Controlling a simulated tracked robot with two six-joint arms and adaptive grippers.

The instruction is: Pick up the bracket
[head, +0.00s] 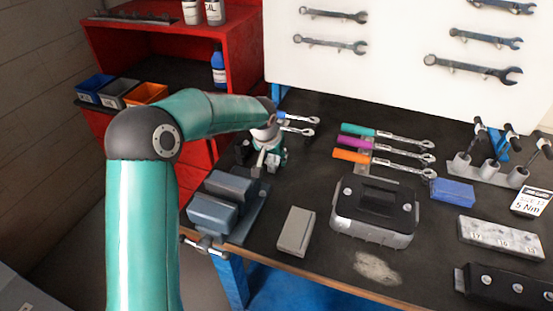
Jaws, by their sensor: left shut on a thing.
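My left arm comes in from the left, and my left gripper (264,160) is low over the bench's left part, just behind the grey vise. It is shut on a small grey piece, which I take to be the bracket. The piece is mostly hidden by the fingers, and its shape is too small to make out. I cannot tell whether it touches the bench top. My right gripper is not in view.
The blue-grey vise (213,215) stands at the bench's front left corner. A grey box (296,231) and a black-lidded case (374,209) lie to its right. Colored-handled ratchets (372,146) lie behind the case. A red cabinet (130,43) stands at the back left.

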